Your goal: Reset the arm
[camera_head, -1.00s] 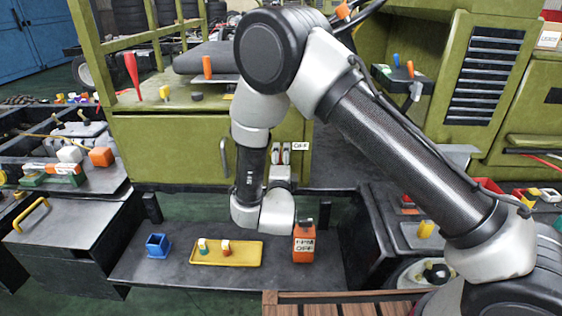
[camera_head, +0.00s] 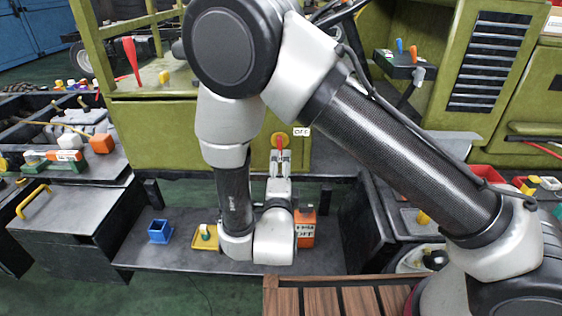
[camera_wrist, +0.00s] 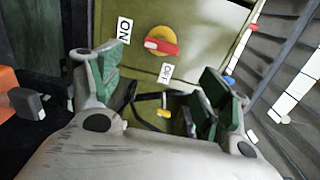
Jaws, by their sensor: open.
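My arm is bent in front of the green cabinet (camera_head: 160,135). My gripper (camera_head: 279,158) points up toward the cabinet front, just below a rotary switch (camera_head: 280,141) with a yellow base and red handle. In the wrist view my gripper (camera_wrist: 158,85) is open, with its green-padded fingers wide apart and nothing between them. That view shows the switch (camera_wrist: 165,42) beyond the fingers, with an ON label (camera_wrist: 124,29) on its left and an OFF label (camera_wrist: 166,73) below it. No contact with the switch is visible.
A blue holder (camera_head: 160,231) and a yellow tray (camera_head: 203,243) stand on the low dark shelf. My arm hides part of the tray. An orange box (camera_head: 305,235) is right beside my wrist. A slatted wooden surface (camera_head: 345,299) lies in front.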

